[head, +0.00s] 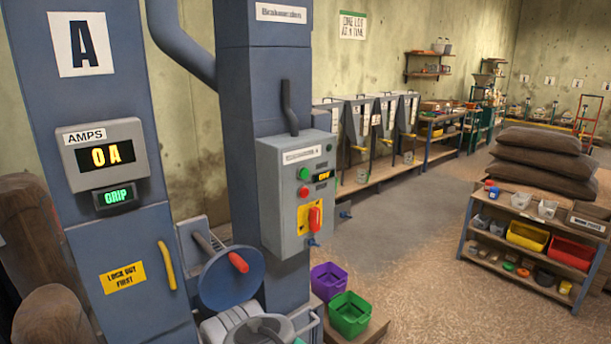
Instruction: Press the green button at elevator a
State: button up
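The green button (304,174) is on the upper left of a grey control box (283,215) fixed to a blue column. The blue housing (40,130) to the left bears a large letter A sign (82,43). Its meter (104,154) reads 0 A, with a green lit display (115,196) below. My gripper is not in view.
A blue wheel (228,280) with a red-handled crank sticks out left of the control box. Open floor lies between.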

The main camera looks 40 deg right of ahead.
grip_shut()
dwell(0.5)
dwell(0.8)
